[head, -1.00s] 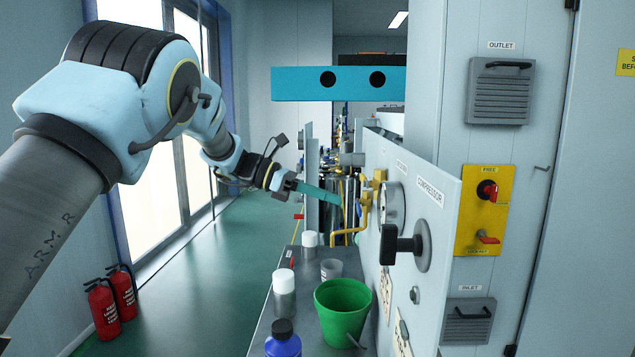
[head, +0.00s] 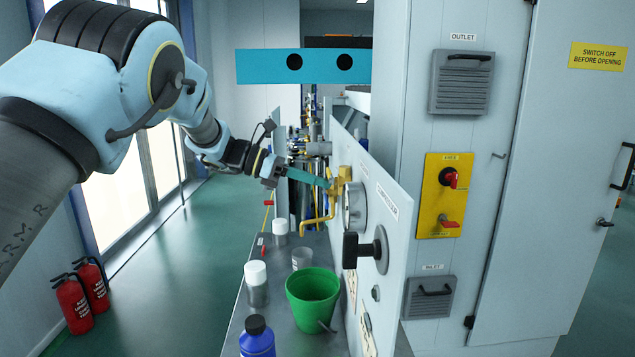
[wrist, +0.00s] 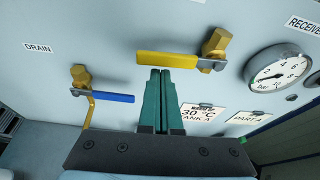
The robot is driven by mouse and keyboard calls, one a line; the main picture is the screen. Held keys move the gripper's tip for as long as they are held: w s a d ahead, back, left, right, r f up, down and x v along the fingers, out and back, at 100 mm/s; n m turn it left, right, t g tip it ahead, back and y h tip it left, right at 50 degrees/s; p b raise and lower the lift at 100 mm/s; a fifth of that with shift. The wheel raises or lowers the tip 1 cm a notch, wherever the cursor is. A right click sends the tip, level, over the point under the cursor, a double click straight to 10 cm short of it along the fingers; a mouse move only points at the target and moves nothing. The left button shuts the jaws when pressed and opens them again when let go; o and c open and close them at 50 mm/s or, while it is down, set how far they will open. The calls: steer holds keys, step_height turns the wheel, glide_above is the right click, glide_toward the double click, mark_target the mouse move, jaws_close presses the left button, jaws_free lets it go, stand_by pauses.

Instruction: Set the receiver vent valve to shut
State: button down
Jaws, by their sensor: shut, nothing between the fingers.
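In the wrist view a valve with a yellow lever (wrist: 168,60) and a brass body (wrist: 216,46) sits on the panel. Its lever points left from the body, roughly level in the picture. No label naming it as the vent valve is readable. My gripper (wrist: 160,72) is shut and empty, its teal fingertips right at the near edge of the yellow lever. I cannot tell whether they touch it. In the head view my gripper (head: 326,183) is close to the brass valve fittings (head: 341,186) on the panel; the lever is hard to make out there.
A blue-lever valve (wrist: 112,97) sits left, under the DRAIN label (wrist: 38,48). A gauge (wrist: 277,70) is on the right, near a partly cut-off RECEIVER label (wrist: 303,25). A green bucket (head: 312,300), a blue bottle (head: 257,340) and white-capped containers stand on the bench below.

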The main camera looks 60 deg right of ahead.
steer(key=shift+b, duration=1.05)
steer(key=shift+w+d+r+m+b, duration=0.1)
steer(key=shift+r+m+b, duration=0.4)
steer(key=shift+r+b, duration=0.55)
steer(key=shift+f, duration=0.1)
